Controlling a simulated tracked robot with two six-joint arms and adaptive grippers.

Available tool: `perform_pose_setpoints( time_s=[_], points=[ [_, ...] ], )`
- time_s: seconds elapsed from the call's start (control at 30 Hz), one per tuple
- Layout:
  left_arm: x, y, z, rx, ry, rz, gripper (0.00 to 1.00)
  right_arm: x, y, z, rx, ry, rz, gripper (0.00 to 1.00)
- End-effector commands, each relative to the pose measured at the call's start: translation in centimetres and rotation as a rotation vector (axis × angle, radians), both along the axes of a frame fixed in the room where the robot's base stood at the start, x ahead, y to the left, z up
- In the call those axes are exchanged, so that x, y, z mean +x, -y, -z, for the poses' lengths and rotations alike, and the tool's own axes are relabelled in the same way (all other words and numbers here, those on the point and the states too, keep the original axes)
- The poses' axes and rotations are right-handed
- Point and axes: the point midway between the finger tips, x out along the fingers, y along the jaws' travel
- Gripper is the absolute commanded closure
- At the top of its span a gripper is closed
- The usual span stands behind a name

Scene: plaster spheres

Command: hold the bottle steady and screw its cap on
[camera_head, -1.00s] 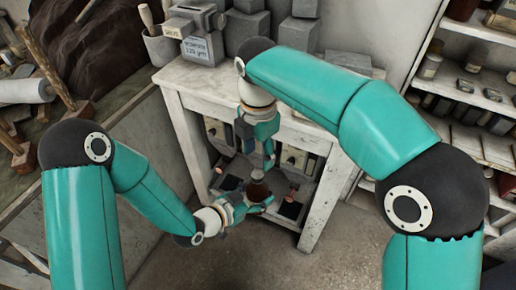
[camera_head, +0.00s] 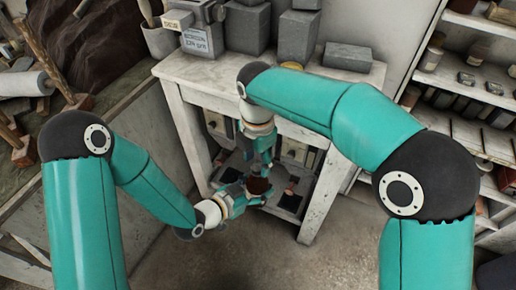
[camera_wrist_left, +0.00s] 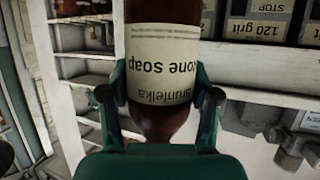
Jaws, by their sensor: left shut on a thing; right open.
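The brown bottle (camera_head: 259,187) is in the lower middle of the head view, in front of the white workbench. My left gripper (camera_head: 254,198) is shut on it. In the left wrist view the bottle (camera_wrist_left: 163,65) fills the middle, with a cream "soap" label, and narrows towards the bottom of the picture. The two fingers of my left gripper (camera_wrist_left: 160,95) press on its sides. My right gripper (camera_head: 262,166) is open and close above the bottle in the head view. I cannot make out the cap; the right gripper hides the bottle's top.
The white workbench (camera_head: 176,72) stands behind both grippers, with grey blocks (camera_head: 297,37) on top and boxes on its lower shelf. A shelf unit (camera_head: 470,75) with jars stands at the right. Bare floor (camera_head: 335,250) lies in front.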

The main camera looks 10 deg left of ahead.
Motion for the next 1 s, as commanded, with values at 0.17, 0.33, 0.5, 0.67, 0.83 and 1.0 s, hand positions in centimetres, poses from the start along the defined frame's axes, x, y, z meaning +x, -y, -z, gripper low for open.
perform_pose_setpoints(
  time_s=[0.17,0.33,0.5,0.67,0.83,1.0],
  points=[
    [0.0,0.0,-0.1,-0.001,0.003,-0.001,1.0,0.0,0.0,1.4,0.0,0.0,0.001,0.48],
    [0.0,0.0,-0.1,-0.001,0.003,-0.001,1.0,0.0,0.0,1.7,0.0,0.0,0.0,0.48],
    [0.0,0.0,-0.1,-0.001,0.003,-0.001,1.0,0.0,0.0,1.7,0.001,0.001,0.0,0.5],
    [0.0,0.0,-0.1,-0.001,0.003,-0.001,1.0,0.0,0.0,1.7,0.001,0.001,0.0,0.77],
    [0.0,0.0,-0.1,-0.001,0.003,0.0,1.0,0.0,0.0,1.7,0.001,0.001,0.0,1.0],
    [0.0,0.0,-0.1,-0.001,0.003,0.0,1.0,0.0,0.0,1.6,0.001,0.001,0.027,1.0]
  ],
)
